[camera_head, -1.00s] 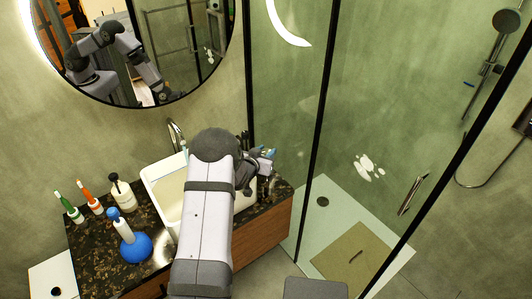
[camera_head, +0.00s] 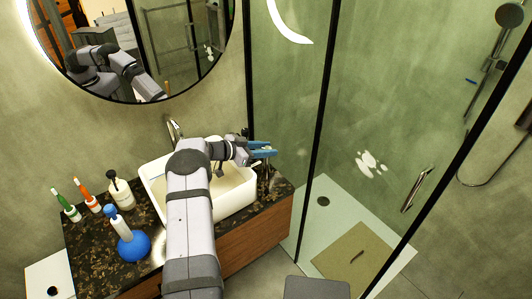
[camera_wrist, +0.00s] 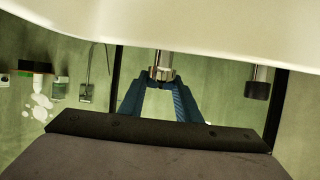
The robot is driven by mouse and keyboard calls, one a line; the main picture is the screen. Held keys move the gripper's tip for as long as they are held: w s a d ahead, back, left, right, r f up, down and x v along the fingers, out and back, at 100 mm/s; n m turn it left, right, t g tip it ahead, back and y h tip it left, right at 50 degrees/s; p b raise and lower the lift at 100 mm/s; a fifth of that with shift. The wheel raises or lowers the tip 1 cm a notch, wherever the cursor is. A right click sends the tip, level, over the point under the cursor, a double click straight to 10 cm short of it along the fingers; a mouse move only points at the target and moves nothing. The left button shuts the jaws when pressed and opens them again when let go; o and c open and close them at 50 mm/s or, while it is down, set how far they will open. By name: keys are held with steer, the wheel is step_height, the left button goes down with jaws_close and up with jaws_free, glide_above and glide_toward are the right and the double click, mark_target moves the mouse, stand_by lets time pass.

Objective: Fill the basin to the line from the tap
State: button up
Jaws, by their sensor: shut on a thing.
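The white basin (camera_head: 238,200) sits on the dark stone counter, partly hidden by my arm. Its pale side fills the top of the wrist view (camera_wrist: 170,28). The curved chrome tap (camera_head: 172,128) stands behind the basin's back left, its lower part hidden. My gripper (camera_head: 268,151), with blue fingers, is at the basin's right side. In the wrist view the fingers are shut on a short metal knob (camera_wrist: 162,66). A second metal piece with a dark end (camera_wrist: 258,86) is to the right there. I cannot make out the fill line or the water level.
A blue round-bottomed bottle (camera_head: 133,248), a pale pump bottle (camera_head: 121,192) and two toothbrushes in holders, green (camera_head: 71,211) and orange (camera_head: 91,202), stand on the counter (camera_head: 93,260) left of the basin. The glass shower wall (camera_head: 290,110) is close to the right of my gripper.

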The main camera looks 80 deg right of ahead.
steer(key=shift+r+m+g+y+b, duration=0.1)
steer(key=shift+m+g+y+b, duration=0.4)
steer(key=shift+m+b, duration=0.15)
steer(key=o, duration=1.1)
steer(key=shift+c, duration=0.2)
steer(key=shift+w+a+r, duration=0.15)
steer(key=shift+w+a, duration=0.1)
steer(key=shift+w, duration=0.25)
steer(key=b+v, duration=0.1)
steer(key=v, duration=0.5)
steer(key=shift+b, duration=0.4)
steer(key=shift+r, duration=0.1)
